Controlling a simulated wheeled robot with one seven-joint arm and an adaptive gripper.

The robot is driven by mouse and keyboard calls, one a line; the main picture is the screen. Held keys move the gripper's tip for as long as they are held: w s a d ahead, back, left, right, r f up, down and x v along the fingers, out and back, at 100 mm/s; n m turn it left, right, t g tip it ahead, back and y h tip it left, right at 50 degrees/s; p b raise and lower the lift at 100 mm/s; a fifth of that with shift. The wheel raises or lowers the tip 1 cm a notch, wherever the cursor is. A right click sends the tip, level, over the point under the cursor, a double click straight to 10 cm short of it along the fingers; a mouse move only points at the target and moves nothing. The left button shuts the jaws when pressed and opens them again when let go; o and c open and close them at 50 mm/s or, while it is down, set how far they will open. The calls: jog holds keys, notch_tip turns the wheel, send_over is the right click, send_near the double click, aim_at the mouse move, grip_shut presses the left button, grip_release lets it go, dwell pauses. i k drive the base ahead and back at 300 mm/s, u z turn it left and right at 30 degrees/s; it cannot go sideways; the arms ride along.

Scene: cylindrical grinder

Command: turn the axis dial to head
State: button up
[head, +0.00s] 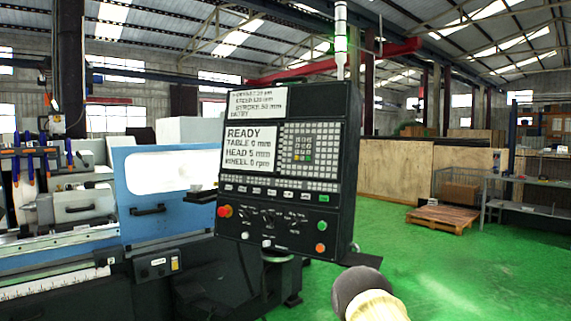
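The control panel (277,165) of the grinder stands upright in the middle of the head view, facing me at a slight angle. Several small dark dials (268,216) sit in a row on its lower part. Their labels are too small to read, so I cannot tell which is the axis dial or where it points. The screen (249,149) reads READY, TABLE 0 mm, HEAD 5 mm and WHEEL 0 rpm. My gripper is not in view; only a grey and beige part of my arm shows at the bottom, right of the panel.
A red knob (225,211) sits at the panel's lower left, with green and orange buttons (321,248) at its lower right. The blue grinder door (135,215) is to the left. Open green floor (440,270) lies to the right, with a pallet (443,217) and a shelf farther back.

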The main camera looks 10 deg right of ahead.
aim_at(269, 219)
jog(key=u, duration=0.4)
jog(key=k, duration=1.05)
jog(key=u, duration=1.1)
jog(key=i, duration=1.65)
jog(key=z, duration=0.4)
jog(key=i, duration=1.35)
jog(key=z, duration=1.75)
jog(key=i, duration=0.85)
jog(key=z, duration=0.75)
